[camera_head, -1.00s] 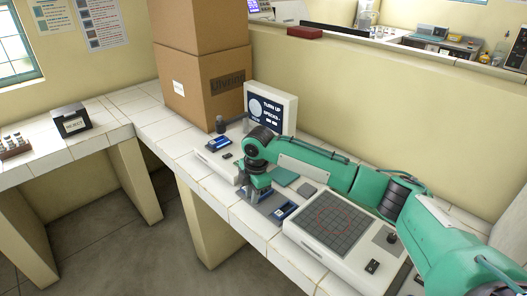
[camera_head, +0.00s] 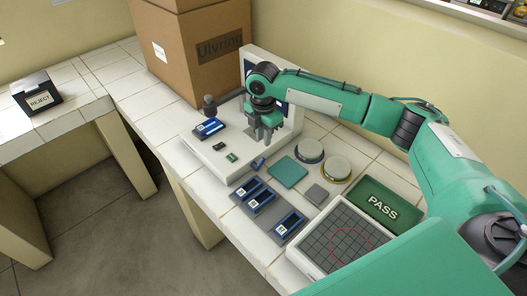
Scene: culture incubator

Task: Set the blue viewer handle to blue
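The viewer is a white unit with a flat base (camera_head: 208,155) and an upright screen housing (camera_head: 262,58). The screen is mostly hidden behind my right arm. A small blue piece (camera_head: 257,163), possibly the blue handle, shows at the base's right end. My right gripper (camera_head: 264,135) points down above the base's right part, just above that blue piece. Its finger gap is unclear. My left gripper is out of view.
A slide tray (camera_head: 268,215) with several blue slides stands in front. Two round dishes (camera_head: 309,150), a teal square (camera_head: 287,172), a gridded plate (camera_head: 338,240) and a green PASS tray (camera_head: 382,203) lie to the right. Cardboard boxes (camera_head: 195,60) stand behind. A REJECT box (camera_head: 38,95) stands left.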

